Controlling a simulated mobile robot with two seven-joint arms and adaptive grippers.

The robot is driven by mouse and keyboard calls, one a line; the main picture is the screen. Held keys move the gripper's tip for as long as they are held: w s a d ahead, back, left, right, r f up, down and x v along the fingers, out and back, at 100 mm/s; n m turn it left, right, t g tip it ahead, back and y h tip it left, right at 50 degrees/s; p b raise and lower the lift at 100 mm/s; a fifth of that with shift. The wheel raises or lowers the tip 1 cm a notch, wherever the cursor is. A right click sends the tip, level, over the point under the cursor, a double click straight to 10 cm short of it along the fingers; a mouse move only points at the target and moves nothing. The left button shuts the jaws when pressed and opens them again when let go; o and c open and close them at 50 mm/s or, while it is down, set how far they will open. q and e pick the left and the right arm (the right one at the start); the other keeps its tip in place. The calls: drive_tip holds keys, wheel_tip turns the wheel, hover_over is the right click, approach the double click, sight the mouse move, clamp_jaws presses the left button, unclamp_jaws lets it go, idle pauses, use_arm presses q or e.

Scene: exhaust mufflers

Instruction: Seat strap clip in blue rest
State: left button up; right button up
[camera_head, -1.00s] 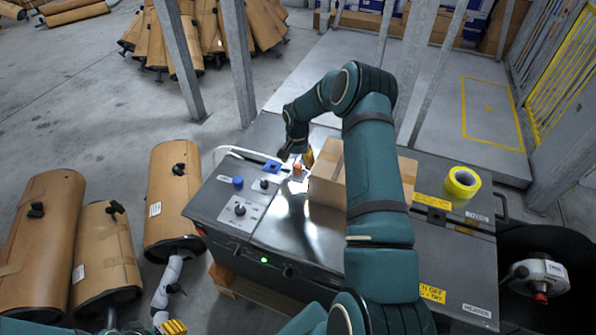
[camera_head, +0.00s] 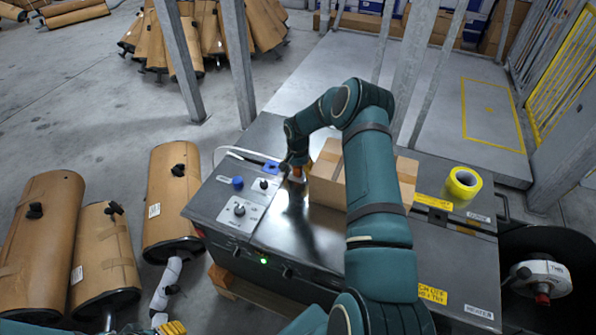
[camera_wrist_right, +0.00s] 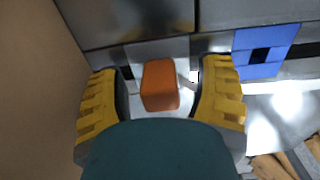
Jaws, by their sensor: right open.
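The strap clip, an orange block (camera_wrist_right: 160,84), stands between the open yellow fingers of my right gripper (camera_wrist_right: 162,76) in the right wrist view, with a gap on each side. In the head view the right gripper (camera_head: 296,165) is low at the panel's back edge and largely covers the clip. The blue rest (camera_wrist_right: 262,52), a blue block with a dark slot, lies to the right of the clip in the wrist view. In the head view the blue rest (camera_head: 271,167) is just left of the gripper. My left gripper (camera_head: 173,327) shows only as a yellow bit at the bottom edge.
A cardboard box (camera_head: 328,180) stands close to the right of the gripper on the metal bench top (camera_head: 300,230). A control panel with knobs (camera_head: 238,209) is at left. A yellow tape roll (camera_head: 463,183) sits at right.

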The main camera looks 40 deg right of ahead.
clamp_jaws()
wheel_tip(320, 180, up, 10)
drive_tip(key=shift+p, duration=0.8)
